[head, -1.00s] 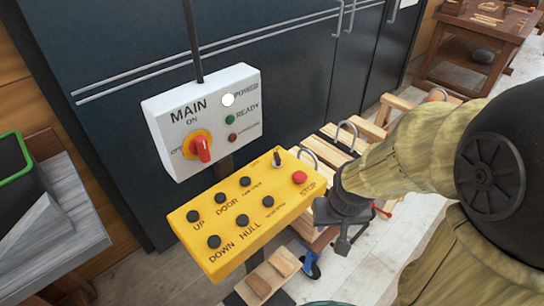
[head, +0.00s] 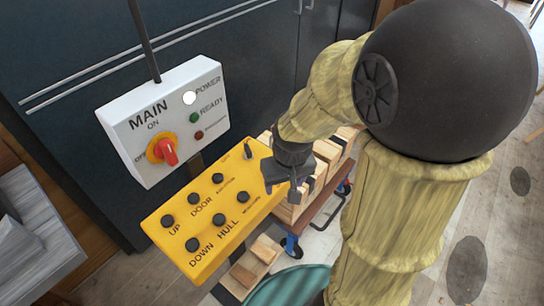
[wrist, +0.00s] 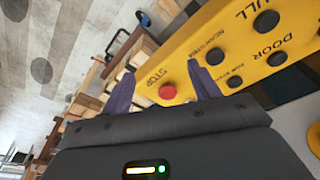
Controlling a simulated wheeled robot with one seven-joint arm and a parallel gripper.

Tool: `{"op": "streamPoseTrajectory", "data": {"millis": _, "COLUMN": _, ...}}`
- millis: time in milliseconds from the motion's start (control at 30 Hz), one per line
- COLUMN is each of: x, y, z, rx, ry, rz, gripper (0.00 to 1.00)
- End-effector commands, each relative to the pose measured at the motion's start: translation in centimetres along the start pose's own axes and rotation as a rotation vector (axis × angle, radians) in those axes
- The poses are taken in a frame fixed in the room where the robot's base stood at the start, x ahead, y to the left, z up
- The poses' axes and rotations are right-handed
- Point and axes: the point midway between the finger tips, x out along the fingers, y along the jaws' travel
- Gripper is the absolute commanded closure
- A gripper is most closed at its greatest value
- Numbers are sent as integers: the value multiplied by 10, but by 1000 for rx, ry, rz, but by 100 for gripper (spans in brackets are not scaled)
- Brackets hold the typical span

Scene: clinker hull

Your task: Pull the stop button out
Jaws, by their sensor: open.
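The yellow control box (head: 225,215) carries several black buttons and a black switch (head: 248,150) at its upper end. The red stop button (wrist: 167,91) sits beside the word STOP in the wrist view. In the head view it is hidden behind my gripper (head: 280,185), which is over the right end of the box. My gripper (wrist: 160,70) is open and empty. In the wrist view its two dark fingers appear on either side of the stop button. I cannot tell whether they touch it or the panel.
A white main box (head: 165,120) with a red rotary switch (head: 168,152) and indicator lamps stands behind and left of the yellow box. A wooden cart (head: 320,185) stands beyond the gripper. A grey bench (head: 40,245) is at the lower left.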

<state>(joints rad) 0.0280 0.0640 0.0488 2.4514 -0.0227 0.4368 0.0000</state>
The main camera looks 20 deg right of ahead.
Motion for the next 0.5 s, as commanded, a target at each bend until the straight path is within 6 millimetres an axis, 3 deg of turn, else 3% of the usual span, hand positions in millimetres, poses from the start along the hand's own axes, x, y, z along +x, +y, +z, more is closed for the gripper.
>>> {"op": "streamPoseTrajectory", "data": {"millis": 33, "x": -21, "y": 1, "z": -19, "rx": -11, "ry": -16, "rz": 1, "gripper": 39}}
{"op": "streamPoseTrajectory", "data": {"millis": 300, "x": -80, "y": 6, "z": -107, "rx": -86, "ry": -139, "rz": -10, "gripper": 39}}
{"op": "streamPoseTrajectory", "data": {"millis": 500, "x": -96, "y": 8, "z": -137, "rx": -113, "ry": -185, "rz": -21, "gripper": 39}}
